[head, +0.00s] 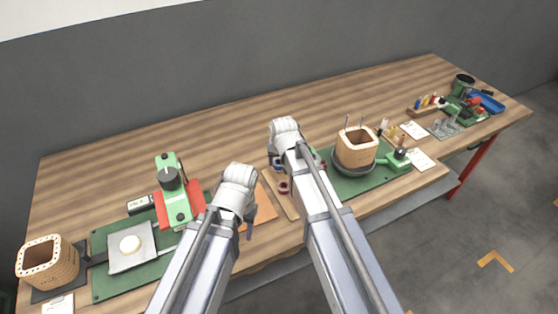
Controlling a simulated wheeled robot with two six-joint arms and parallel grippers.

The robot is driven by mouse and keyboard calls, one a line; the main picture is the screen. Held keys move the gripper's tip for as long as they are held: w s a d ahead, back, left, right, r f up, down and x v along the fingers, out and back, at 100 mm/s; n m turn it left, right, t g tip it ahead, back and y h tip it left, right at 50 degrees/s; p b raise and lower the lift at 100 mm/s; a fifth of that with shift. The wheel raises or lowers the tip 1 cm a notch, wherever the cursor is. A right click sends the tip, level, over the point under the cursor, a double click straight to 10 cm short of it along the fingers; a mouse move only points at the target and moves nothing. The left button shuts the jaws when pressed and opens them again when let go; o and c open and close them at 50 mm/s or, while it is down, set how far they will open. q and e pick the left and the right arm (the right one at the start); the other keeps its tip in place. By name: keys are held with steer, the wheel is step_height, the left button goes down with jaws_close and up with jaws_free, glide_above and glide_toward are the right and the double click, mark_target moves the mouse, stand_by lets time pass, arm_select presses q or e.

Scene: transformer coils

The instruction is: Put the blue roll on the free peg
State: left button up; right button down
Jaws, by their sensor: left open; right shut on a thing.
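My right gripper (279,158) is over the wooden board near the middle of the table, its fingers mostly hidden by my own wrist. It is shut on a small bluish thing, seemingly the blue roll (277,163), of which only a sliver shows. A dark red roll (283,188) sits on the wooden board (291,207) just below it in the picture. The free peg cannot be made out behind my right arm. My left gripper (249,223) is open and empty, pointing down by the front edge of the orange pad (265,207).
Left, a green mat (104,285) holds a green machine (169,188) and a white plate; a wooden coil form (47,264) stands beside it. Right, another coil form (356,148) with upright rods stands on a green mat. The back of the table (200,125) is clear.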

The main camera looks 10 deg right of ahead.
arm_select(q)
steer(key=shift+f+b, duration=0.3)
steer(key=shift+b, duration=0.05)
arm_select(e)
steer(key=shift+f, duration=0.3)
arm_select(q)
steer(key=shift+f+b, duration=0.3)
arm_select(e)
steer(key=shift+f, duration=0.3)
arm_select(q)
steer(key=shift+f, duration=0.1)
arm_select(e)
steer(key=shift+f, duration=0.1)
arm_select(q)
steer(key=shift+f+b, duration=0.45)
steer(key=shift+b, duration=0.1)
arm_select(e)
steer(key=shift+f, duration=0.45)
jaws_free()
